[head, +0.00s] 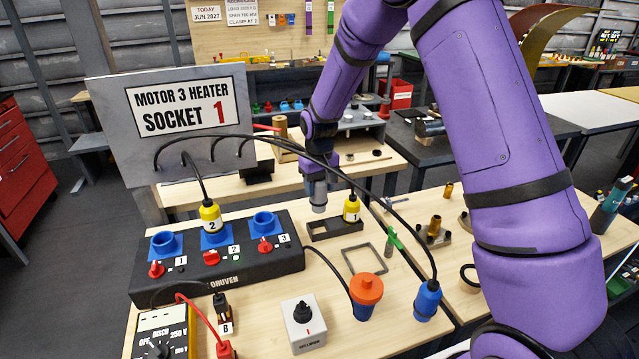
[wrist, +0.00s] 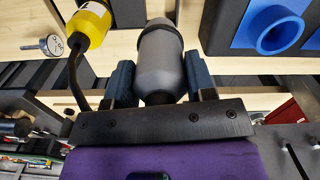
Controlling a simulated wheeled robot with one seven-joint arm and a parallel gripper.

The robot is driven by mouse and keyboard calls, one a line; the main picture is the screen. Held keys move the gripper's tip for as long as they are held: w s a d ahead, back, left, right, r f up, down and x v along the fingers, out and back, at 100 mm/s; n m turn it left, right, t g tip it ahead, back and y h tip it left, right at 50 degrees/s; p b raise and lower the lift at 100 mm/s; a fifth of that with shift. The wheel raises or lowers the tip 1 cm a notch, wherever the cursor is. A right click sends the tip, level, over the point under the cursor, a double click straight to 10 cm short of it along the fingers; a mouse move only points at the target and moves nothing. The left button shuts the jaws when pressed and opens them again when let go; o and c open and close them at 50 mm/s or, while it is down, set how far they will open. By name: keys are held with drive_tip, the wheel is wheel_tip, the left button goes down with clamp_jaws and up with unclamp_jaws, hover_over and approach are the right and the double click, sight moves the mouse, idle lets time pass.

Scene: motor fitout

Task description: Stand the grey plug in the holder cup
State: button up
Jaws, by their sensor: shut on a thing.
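My gripper (head: 319,180) is shut on the grey plug (head: 318,200) and points down over the workbench, behind the socket box. In the wrist view the grey plug (wrist: 160,65) sits between the two fingers (wrist: 158,85). A low dark holder (head: 322,232) with an open recess lies on the bench just below and right of the plug. A yellow plug (head: 351,208) with a cable stands at its right end; it also shows in the wrist view (wrist: 88,25). The plug appears raised above the bench. I cannot tell which opening is the holder cup.
The black socket box (head: 222,262) has blue sockets, with yellow plug 2 (head: 210,216) in the middle one. A blue plug (head: 427,301) and an orange-capped blue connector (head: 366,291) stand at front right. Black cables arch from the sign panel (head: 190,150) beside my gripper.

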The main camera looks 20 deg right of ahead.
sight(319, 212)
drive_tip(key=shift+f, duration=2.55)
drive_tip(key=shift+f, duration=2.05)
drive_tip(key=o, duration=1.1)
drive_tip(key=shift+c, duration=0.2)
wheel_tip(319, 212, up, 11)
drive_tip(key=shift+f, duration=0.1)
